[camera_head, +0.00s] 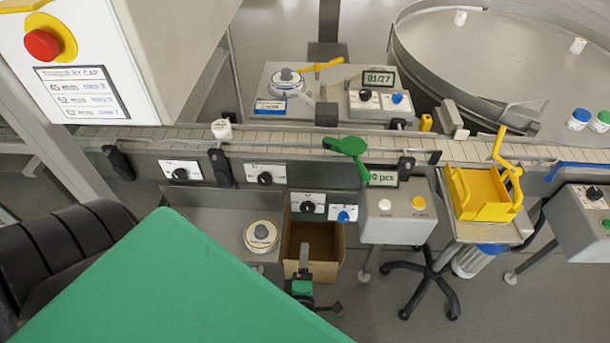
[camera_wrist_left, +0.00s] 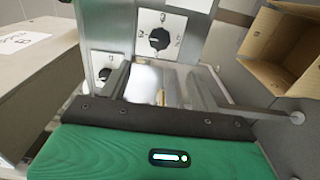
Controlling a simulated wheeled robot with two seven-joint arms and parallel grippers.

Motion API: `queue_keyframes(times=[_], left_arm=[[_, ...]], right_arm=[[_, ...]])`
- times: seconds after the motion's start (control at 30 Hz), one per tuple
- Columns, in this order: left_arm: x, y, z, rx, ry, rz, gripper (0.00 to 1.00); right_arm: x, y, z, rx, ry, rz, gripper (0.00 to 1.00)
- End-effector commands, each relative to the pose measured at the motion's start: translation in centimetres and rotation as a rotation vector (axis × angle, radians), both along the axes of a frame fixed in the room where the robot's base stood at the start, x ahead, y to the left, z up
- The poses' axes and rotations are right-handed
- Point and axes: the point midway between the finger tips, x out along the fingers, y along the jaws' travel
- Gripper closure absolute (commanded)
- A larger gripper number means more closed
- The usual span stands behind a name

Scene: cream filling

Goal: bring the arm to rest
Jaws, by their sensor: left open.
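My left gripper (camera_wrist_left: 160,84) shows in the left wrist view. Its green body fills the bottom, and its two grey fingers stand apart with nothing held between them. A knob panel (camera_wrist_left: 160,38) and a bright metal surface lie beyond the fingers. In the head view the left gripper (camera_head: 304,256) appears small, seen nearly edge-on in front of the cardboard box (camera_head: 333,273). The large green shape in the foreground hides much of the arm behind it. My right gripper is not in view.
The conveyor (camera_head: 280,147) crosses the scene, with a white jar (camera_head: 222,129) on it. A round metal turntable (camera_head: 480,70) stands at the back right. A yellow holder (camera_head: 483,195) and a button box (camera_head: 397,212) are on the right. The cardboard box also shows in the wrist view (camera_wrist_left: 283,50).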

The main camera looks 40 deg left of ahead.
Motion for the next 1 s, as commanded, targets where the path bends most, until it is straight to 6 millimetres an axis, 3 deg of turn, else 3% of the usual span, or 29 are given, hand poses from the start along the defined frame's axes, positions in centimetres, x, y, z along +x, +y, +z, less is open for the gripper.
queue_keyframes(times=[0.27, 0.37, 0.43, 0.57, 0.67, 0.83, 1.0], left_arm=[[0.0, 0.0, -0.1, 0.002, 0.002, -0.003, 0.37], [0.2, -0.7, -1.4, 0.036, 0.044, -0.046, 0.37], [0.4, -1.8, -3.7, 0.096, 0.114, -0.12, 0.37], [-0.4, -4.8, -11.0, 0.288, 0.334, -0.353, 0.37], [-2.8, -6.7, -18.1, 0.462, 0.537, -0.573, 0.37], [-9.9, -7.0, -29.0, 0.737, 0.869, -0.936, 0.37], [-19.1, -3.8, -37.0, 0.965, 1.171, -1.281, 0.37]], right_arm=[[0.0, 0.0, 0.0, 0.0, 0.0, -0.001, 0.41], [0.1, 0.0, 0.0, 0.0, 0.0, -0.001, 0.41], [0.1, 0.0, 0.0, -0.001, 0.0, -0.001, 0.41], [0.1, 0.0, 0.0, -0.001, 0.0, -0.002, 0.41], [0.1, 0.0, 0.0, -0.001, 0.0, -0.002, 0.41], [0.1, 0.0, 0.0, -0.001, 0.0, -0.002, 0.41], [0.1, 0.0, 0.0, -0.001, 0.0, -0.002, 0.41]])
